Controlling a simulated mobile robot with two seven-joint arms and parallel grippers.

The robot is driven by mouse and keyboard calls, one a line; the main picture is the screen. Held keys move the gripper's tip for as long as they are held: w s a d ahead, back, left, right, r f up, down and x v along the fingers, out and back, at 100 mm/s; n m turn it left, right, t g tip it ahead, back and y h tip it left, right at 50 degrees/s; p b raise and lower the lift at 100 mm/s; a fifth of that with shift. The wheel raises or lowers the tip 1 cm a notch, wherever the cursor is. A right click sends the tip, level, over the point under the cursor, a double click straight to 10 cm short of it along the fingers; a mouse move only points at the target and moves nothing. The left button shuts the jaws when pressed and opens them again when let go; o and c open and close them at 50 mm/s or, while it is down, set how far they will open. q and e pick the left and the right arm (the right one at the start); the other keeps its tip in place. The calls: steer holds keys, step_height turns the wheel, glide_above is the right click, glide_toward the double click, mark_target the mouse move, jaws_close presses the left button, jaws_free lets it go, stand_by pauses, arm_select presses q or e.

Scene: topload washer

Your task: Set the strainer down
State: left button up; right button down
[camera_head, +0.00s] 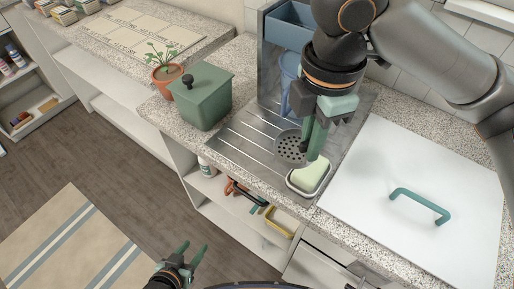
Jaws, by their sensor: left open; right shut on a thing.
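The strainer (291,150) is a round grey disc with small holes, in the head view over the ribbed metal drainboard (238,143). My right gripper (312,150) points down at the strainer's right side, its green fingers shut on it. The fingers hide part of the strainer's right edge. I cannot tell whether its underside touches the drainboard. My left gripper (194,256) is open and empty, low at the bottom of the view over the floor, away from the counter.
A sponge in a white dish (308,178) sits just in front of the strainer. A white panel with a green handle (420,205) lies to the right. A green lidded box (203,97) and potted plant (166,73) stand left. A metal rack with a blue bin (290,25) stands behind.

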steer(key=shift+s+a+r+n, duration=0.15)
steer(key=shift+a+n, duration=0.05)
steer(key=shift+n, duration=0.35)
steer(key=shift+s+a+r+n, duration=0.1)
steer(key=shift+s+a+n, duration=0.1)
steer(key=shift+n, duration=0.35)
steer(key=shift+w+a, duration=0.15)
steer(key=shift+w, duration=0.1)
steer(key=shift+n, duration=0.3)
steer(key=shift+w+a+f+p, duration=0.1)
steer(key=shift+w+a+f, duration=0.75)
steer(key=shift+w+f, duration=1.3)
steer(key=shift+w+a+f+p, duration=0.15)
steer(key=shift+w+a+f, duration=0.65)
steer(key=shift+w+f, duration=1.25)
steer(key=shift+w+a+f+p, duration=0.1)
steer(key=shift+w+a+f, duration=0.75)
steer(key=shift+w+f, duration=1.3)
steer(key=shift+s+f, duration=0.1)
steer(key=shift+f, duration=0.1)
steer(key=c, duration=0.9)
jaws_free()
steer(key=shift+r, duration=0.1)
